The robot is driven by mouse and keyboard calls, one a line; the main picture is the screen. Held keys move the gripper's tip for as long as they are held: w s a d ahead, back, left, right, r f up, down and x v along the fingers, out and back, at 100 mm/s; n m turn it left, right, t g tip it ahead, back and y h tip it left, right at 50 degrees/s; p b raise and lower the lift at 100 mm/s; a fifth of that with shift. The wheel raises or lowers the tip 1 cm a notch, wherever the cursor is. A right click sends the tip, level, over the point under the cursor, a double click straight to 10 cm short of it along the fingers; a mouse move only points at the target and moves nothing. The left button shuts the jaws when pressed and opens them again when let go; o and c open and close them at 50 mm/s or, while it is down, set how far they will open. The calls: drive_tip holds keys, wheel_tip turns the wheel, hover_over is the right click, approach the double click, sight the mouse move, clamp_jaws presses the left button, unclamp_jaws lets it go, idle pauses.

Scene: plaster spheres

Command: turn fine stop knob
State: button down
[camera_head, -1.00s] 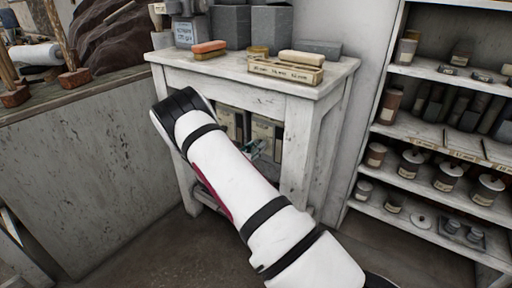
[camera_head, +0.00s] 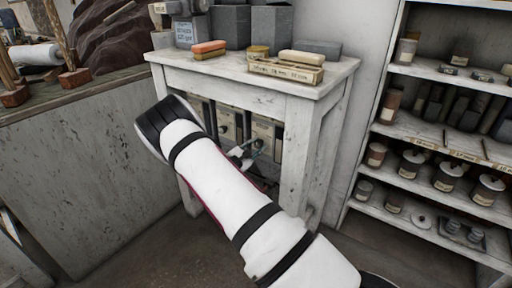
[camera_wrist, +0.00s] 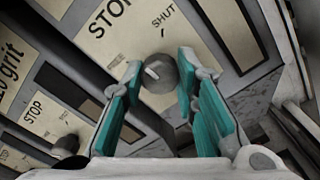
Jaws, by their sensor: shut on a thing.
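A round grey knob (camera_wrist: 161,74) with a white pointer mark sits on a cream panel (camera_wrist: 125,42) lettered STOP and SHUT. My gripper (camera_wrist: 160,66), with teal-lined fingers, is shut on this knob, one finger on each side. In the head view my gripper (camera_head: 246,152) is small and partly hidden by my arm, at the front of the panels under the white table. Whether this knob's panel reads "fine" cannot be told.
A second dark knob (camera_wrist: 70,146) stands on a neighbouring STOP panel (camera_wrist: 45,113) at the lower left. The white table (camera_head: 215,70) has legs close beside the panels and bears boxes and blocks. Shelves with jars (camera_head: 447,172) stand at the right. The floor in front is clear.

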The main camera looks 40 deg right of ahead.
drive_tip(key=m, duration=0.4)
drive_tip(key=shift+m, duration=0.3)
drive_tip(key=shift+f+m+p, duration=0.1)
drive_tip(key=shift+m+p, duration=0.25)
drive_tip(key=shift+m, duration=2.15)
drive_tip(key=shift+s, duration=0.1)
drive_tip(key=c, duration=1.2)
unclamp_jaws()
drive_tip(key=shift+c, duration=0.2)
drive_tip(key=v, duration=1.2)
